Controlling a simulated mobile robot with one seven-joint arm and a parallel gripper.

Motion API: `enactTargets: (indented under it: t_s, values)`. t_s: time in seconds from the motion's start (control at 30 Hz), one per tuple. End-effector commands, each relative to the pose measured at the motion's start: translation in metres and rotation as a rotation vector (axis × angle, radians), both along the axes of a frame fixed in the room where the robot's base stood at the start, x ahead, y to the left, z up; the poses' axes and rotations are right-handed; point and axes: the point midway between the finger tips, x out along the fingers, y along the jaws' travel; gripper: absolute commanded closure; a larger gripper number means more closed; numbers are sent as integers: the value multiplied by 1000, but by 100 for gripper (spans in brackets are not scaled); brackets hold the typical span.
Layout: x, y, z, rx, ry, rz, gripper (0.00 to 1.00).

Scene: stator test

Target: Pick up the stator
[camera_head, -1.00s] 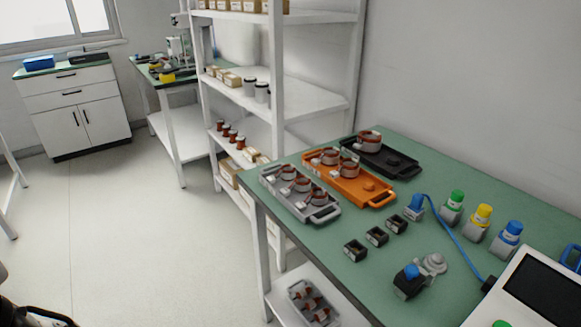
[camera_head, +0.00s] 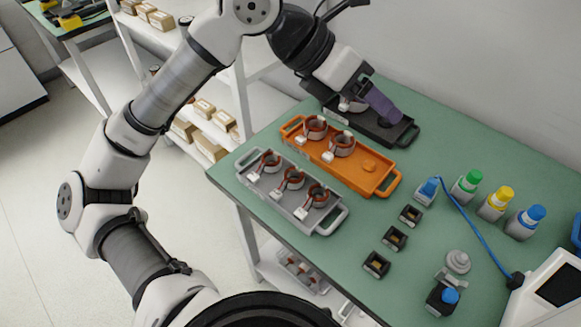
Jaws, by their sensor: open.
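A stator (camera_head: 346,104) sits at the left end of the black tray (camera_head: 409,139), mostly hidden behind my gripper. My gripper (camera_head: 392,114) is open and low over the black tray, pointing down and to the right; its fingers look purple. I cannot tell whether it touches the stator. Two copper-wound stators (camera_head: 315,128) (camera_head: 342,144) stand in the orange tray (camera_head: 378,185). Three more stators (camera_head: 269,162) (camera_head: 292,179) (camera_head: 317,195) stand in a row in the grey tray (camera_head: 327,226) at the front left.
The trays lie on a green table (camera_head: 460,145). Small black boxes (camera_head: 394,238) lie to the right of the grey tray, with blue, green and yellow-topped units (camera_head: 495,204) beyond. A blue cable (camera_head: 470,236) leads to a white device (camera_head: 555,290). Shelves stand behind my arm.

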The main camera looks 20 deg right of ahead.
Motion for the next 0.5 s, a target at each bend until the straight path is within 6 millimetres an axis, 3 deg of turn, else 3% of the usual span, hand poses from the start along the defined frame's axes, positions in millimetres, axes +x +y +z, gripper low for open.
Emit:
enactTargets:
  t_s: [0.1, 0.2, 0.33, 0.5]
  values:
    - [41, 24, -57, 386, -50, 101, 31]
    - [66, 54, -88, 624, -80, 171, 31]
    - [83, 83, -106, 806, -100, 228, 31]
    - [88, 94, -127, 868, -103, 245, 31]
